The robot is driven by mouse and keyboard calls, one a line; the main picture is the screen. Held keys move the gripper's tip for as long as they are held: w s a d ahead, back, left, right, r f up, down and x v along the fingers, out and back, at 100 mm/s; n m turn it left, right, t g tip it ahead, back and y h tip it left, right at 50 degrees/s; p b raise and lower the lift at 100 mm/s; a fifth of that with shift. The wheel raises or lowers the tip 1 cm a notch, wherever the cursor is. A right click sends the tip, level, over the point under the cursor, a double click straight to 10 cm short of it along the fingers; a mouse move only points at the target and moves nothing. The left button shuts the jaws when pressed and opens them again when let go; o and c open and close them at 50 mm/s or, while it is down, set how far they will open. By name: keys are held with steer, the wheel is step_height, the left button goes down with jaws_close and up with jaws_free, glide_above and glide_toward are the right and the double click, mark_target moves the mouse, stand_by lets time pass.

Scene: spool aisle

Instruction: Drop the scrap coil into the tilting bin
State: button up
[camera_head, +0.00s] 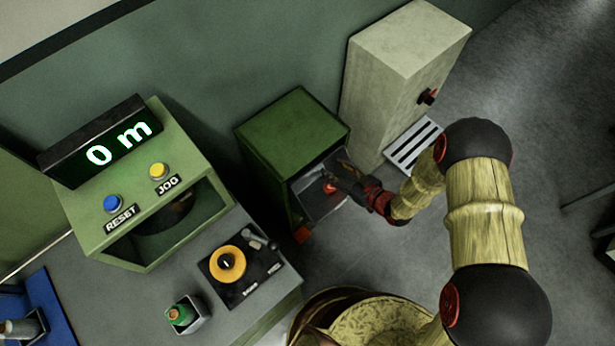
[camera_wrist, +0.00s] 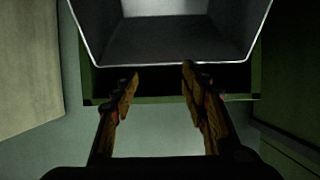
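The tilting bin is a green cabinet (camera_head: 291,130) with a grey metal tray (camera_head: 318,203) tipped out of its front. The tray (camera_wrist: 170,42) fills the top of the wrist view, and the part of its inside seen there looks bare. My gripper (camera_head: 338,184) is at the tray's mouth in the head view. In the wrist view its two fingers (camera_wrist: 161,72) stand apart with nothing between them, near the tray's rim. A small red spot (camera_head: 330,187) shows by the fingertips; I cannot tell what it is. I cannot make out the scrap coil in either view.
Left is a green machine (camera_head: 150,190) with a "0 m" display (camera_head: 103,143) and a bench.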

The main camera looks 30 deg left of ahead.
steer(key=shift+o, duration=1)
steer(key=v, duration=1.2)
